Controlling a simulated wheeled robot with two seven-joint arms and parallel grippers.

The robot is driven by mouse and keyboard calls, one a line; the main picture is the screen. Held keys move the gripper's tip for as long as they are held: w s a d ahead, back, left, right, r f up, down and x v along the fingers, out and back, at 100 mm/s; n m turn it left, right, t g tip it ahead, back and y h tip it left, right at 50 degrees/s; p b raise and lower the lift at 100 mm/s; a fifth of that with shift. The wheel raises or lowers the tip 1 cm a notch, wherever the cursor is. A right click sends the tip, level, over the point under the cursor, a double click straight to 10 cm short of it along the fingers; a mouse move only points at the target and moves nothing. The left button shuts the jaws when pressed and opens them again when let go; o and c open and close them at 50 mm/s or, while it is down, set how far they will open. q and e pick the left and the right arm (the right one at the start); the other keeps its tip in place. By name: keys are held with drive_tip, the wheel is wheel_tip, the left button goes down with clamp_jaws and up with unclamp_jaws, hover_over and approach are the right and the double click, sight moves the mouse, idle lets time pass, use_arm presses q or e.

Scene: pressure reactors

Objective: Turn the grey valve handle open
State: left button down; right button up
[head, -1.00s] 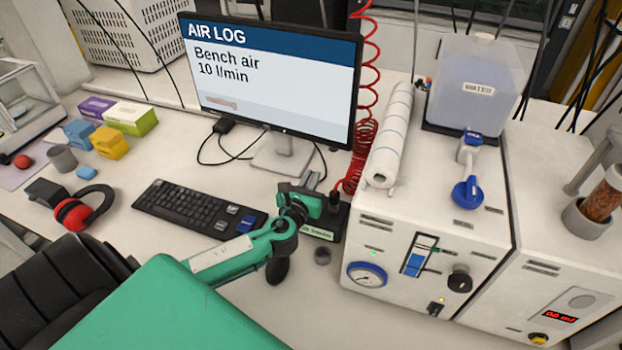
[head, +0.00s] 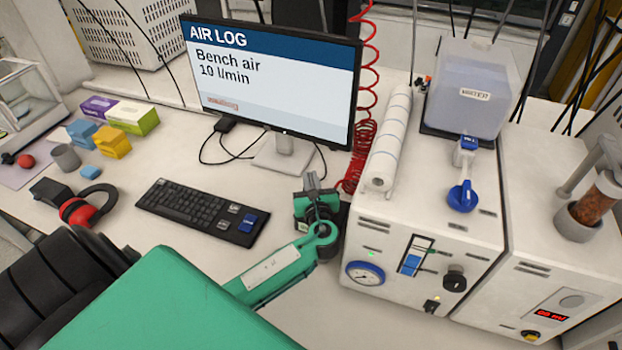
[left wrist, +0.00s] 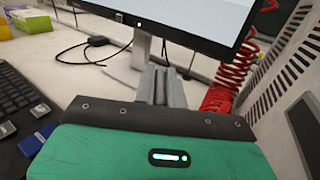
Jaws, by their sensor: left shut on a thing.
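My left gripper (head: 313,182) is at the right of the monitor stand, just left of the white reactor unit. Its grey fingers point away, towards the monitor, and are shut; they also show in the left wrist view (left wrist: 161,86). The grey valve handle is hidden at the fingers, so I cannot make out its angle. A dark block (head: 342,216) at the end of the red coiled hose is mostly covered by my left wrist. My right gripper is not in view.
The monitor (head: 270,80) stands behind the gripper, with the red coiled hose (head: 366,135) close on its right. The white unit (head: 410,240) with gauge and blue valve stands to the right. A keyboard (head: 200,212) lies left. The bench front is partly clear.

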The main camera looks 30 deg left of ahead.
sight(311, 179)
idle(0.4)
use_arm(q)
drive_tip(key=c, duration=1.5)
unclamp_jaws()
drive_tip(key=shift+o, duration=0.2)
drive_tip(key=shift+r, duration=0.15)
wheel_tip(311, 179, up, 20)
drive_tip(key=b, duration=0.2)
